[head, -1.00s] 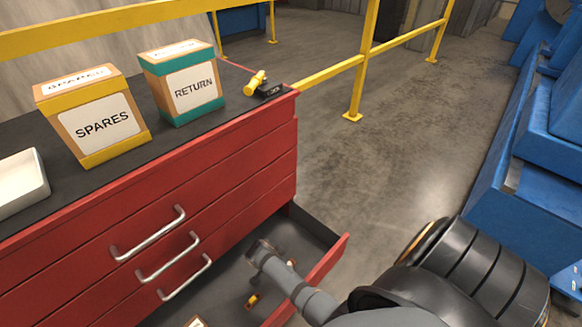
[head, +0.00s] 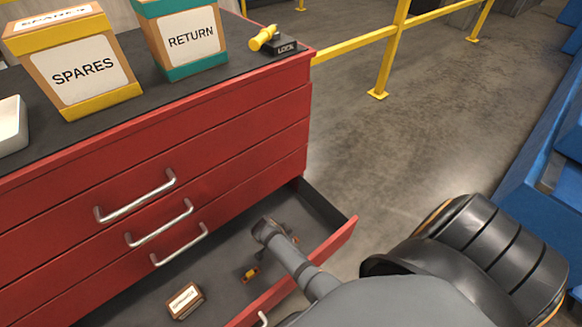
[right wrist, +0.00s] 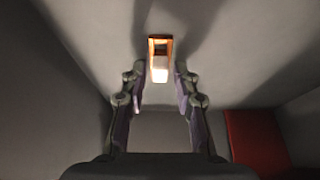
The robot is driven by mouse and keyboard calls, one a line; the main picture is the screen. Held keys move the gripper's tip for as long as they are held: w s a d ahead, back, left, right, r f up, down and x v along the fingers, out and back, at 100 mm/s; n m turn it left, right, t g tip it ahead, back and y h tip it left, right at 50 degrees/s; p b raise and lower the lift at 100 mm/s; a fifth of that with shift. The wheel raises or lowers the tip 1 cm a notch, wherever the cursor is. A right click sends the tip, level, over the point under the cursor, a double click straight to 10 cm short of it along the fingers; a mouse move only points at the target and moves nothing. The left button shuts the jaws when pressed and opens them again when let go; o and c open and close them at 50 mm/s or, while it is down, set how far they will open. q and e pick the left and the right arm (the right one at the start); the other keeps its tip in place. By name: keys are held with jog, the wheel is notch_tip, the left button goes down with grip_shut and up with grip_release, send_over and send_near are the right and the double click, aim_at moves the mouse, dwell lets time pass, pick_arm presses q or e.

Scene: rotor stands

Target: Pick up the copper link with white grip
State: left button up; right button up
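The copper link with the white grip (right wrist: 160,60) lies on the drawer floor in the right wrist view, its copper part away from me and its white grip toward me. My right gripper (right wrist: 160,82) is open, with one finger on each side of the white grip's line. I cannot tell whether the fingers touch it. In the head view my right arm reaches down into the open drawer (head: 320,205); its wrist hides most of the gripper, and I cannot make out the white-grip link there. My left gripper is not in view.
A small dark piece with yellow-orange (head: 250,273) and a labelled block (head: 185,300) lie in the drawer. The red cabinet (head: 200,160) bears a SPARES box (head: 80,70), a RETURN box (head: 190,45), a white tray (head: 12,125) and a yellow-handled lock device (head: 270,42).

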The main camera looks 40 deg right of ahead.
jog(key=shift+d, duration=0.1)
jog(key=shift+c, duration=2.3)
grip_shut()
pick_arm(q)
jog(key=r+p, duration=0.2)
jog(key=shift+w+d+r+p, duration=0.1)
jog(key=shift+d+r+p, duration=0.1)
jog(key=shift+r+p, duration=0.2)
pick_arm(e)
notch_tip(320, 180, up, 10)
